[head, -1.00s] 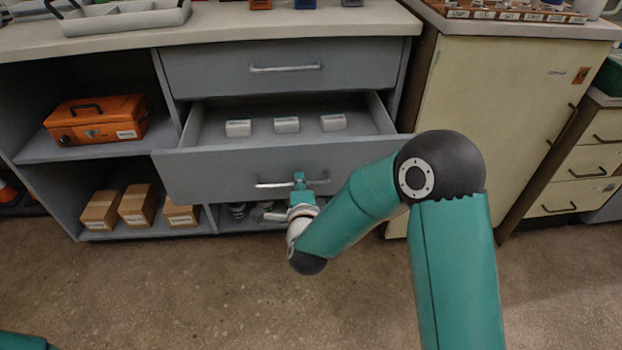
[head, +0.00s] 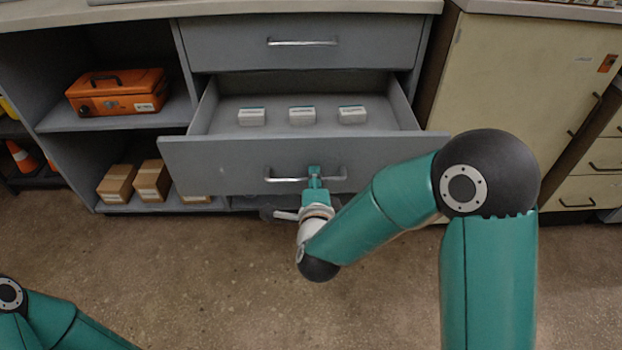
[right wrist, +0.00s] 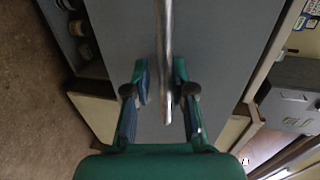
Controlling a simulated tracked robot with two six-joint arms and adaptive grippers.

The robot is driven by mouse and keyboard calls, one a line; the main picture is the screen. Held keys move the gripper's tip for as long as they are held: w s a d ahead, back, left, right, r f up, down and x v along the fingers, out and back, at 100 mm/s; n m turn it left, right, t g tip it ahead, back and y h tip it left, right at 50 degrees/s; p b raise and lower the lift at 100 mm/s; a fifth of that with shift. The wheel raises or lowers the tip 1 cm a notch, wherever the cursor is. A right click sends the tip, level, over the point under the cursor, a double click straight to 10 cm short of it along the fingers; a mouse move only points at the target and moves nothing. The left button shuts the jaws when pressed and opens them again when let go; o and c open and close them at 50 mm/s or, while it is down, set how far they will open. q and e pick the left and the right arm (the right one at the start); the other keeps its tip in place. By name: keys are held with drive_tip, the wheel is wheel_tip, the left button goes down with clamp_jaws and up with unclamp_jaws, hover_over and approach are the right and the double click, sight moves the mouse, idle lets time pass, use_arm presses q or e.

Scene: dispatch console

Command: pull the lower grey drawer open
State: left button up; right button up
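The lower grey drawer (head: 230,169) stands well open below the shut upper grey drawer (head: 240,42). Its bar handle (head: 284,179) is on the front panel; the bar also shows in the right wrist view (right wrist: 165,40). My right gripper (head: 314,178) is at the middle of this handle, with one finger on each side of the bar (right wrist: 162,85). Three small white-and-teal boxes (head: 302,116) lie in a row in the drawer. My left gripper is out of view; only part of that arm shows.
An orange toolbox (head: 118,93) sits on the left shelf, with cardboard boxes (head: 152,181) below. A cream cabinet (head: 510,85) stands to the right. An orange cone (head: 22,157) is at far left. The floor (head: 210,270) before the drawer is clear.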

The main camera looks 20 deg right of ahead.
drive_tip(key=shift+o, duration=0.6)
drive_tip(key=shift+w+r, duration=0.1)
drive_tip(key=shift+a, duration=0.15)
drive_tip(key=v, duration=0.7)
drive_tip(key=shift+s, duration=0.25)
